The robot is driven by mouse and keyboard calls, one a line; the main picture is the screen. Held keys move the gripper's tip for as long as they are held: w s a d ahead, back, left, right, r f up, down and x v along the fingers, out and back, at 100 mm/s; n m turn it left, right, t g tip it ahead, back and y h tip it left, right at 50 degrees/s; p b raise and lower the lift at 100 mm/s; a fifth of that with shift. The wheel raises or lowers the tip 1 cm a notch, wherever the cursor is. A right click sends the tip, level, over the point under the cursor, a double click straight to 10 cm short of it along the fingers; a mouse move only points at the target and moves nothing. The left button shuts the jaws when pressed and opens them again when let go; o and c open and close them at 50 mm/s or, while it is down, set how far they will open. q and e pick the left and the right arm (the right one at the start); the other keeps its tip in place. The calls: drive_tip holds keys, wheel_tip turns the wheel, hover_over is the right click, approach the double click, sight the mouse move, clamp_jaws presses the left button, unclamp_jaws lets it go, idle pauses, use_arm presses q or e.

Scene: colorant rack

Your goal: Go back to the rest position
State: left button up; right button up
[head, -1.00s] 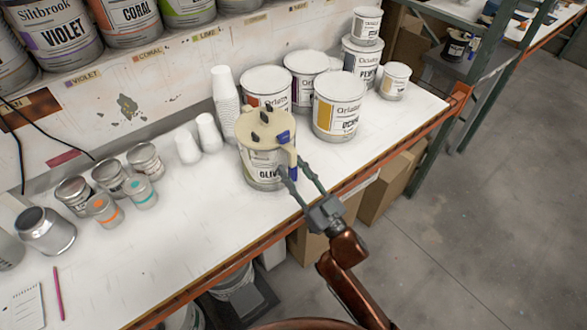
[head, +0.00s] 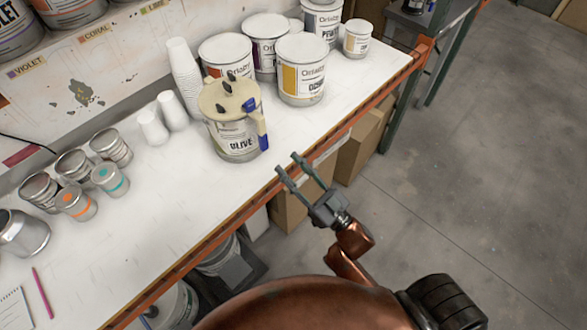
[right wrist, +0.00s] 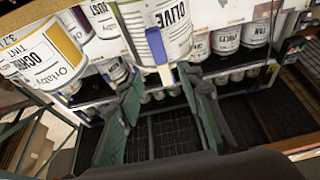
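My right gripper (head: 293,168) is in the head view, just off the front edge of the workbench. Its two fingers are spread apart with nothing between them. The right wrist view also shows its open fingers (right wrist: 160,105). The olive paint can (head: 233,137), with a cream pouring lid (head: 226,97) and a blue-tipped handle (head: 260,128), stands upright on the bench, apart from the gripper. In the right wrist view the olive can (right wrist: 162,30) appears upside down beyond the fingers. My left gripper is not in view.
Large paint cans (head: 302,72) and stacked white cups (head: 183,75) stand behind the olive can. Small tins (head: 109,180) stand at the left. The orange bench edge (head: 250,205) runs beside my gripper. Cardboard boxes (head: 300,200) sit below it. Open floor (head: 470,170) lies to the right.

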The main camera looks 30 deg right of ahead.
drive_tip(key=shift+s+d+f, duration=0.1)
drive_tip(key=shift+s, duration=0.3)
